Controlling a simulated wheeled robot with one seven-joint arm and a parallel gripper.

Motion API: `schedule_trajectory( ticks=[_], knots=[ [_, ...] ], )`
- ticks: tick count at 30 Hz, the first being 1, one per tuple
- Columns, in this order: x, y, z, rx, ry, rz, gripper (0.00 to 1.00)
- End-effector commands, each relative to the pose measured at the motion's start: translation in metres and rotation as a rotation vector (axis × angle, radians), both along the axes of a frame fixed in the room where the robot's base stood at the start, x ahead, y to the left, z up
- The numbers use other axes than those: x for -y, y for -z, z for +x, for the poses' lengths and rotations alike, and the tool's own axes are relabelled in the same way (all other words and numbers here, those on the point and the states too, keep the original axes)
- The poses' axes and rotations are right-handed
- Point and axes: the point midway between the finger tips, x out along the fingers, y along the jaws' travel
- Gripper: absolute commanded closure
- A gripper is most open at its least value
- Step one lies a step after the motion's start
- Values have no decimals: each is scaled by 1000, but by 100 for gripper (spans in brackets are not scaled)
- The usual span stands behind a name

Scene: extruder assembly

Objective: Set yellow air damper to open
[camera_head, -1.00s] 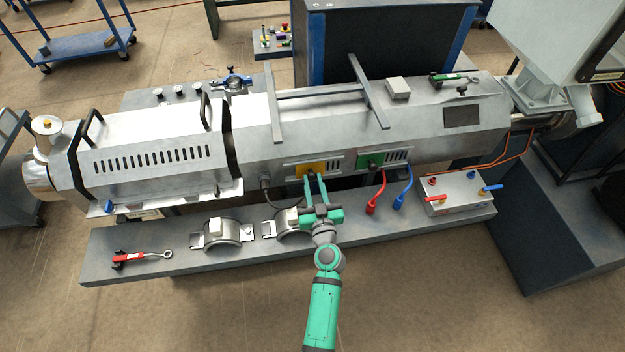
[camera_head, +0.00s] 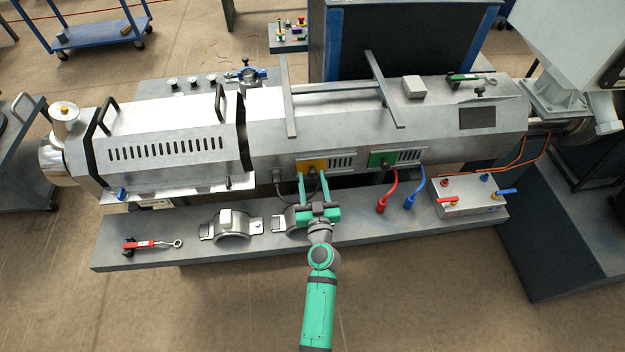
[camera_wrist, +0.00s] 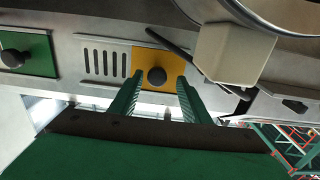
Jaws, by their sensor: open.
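The yellow air damper (camera_head: 312,165) is a yellow plate with a black knob on the side of the extruder barrel. The plate sits at the left end of its frame, and vent slots show uncovered to its right. In the wrist view the yellow plate (camera_wrist: 200,68) is at the centre, with the bare slots on its left. My gripper (camera_head: 313,180) is open in front of the plate. In the wrist view its two fingers (camera_wrist: 160,82) stand one on each side of the black knob (camera_wrist: 156,76), with gaps between.
A green damper plate (camera_head: 382,159) is to the right. Red (camera_head: 388,192) and blue (camera_head: 414,188) hoses hang right of my gripper. A half-round clamp (camera_head: 290,219) lies close below the yellow damper.

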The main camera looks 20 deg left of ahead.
Motion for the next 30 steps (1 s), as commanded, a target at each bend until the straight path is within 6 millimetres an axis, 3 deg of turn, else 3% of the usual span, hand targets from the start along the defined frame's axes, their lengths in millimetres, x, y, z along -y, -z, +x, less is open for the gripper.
schedule_trajectory(
  ticks=[5, 21, 30],
  knots=[
    [4, 1, -8, -2, 1, 1, 57],
    [40, 1, -86, -2, -1, 0, 57],
    [47, 0, -97, 1, 2, 0, 57]
  ],
)
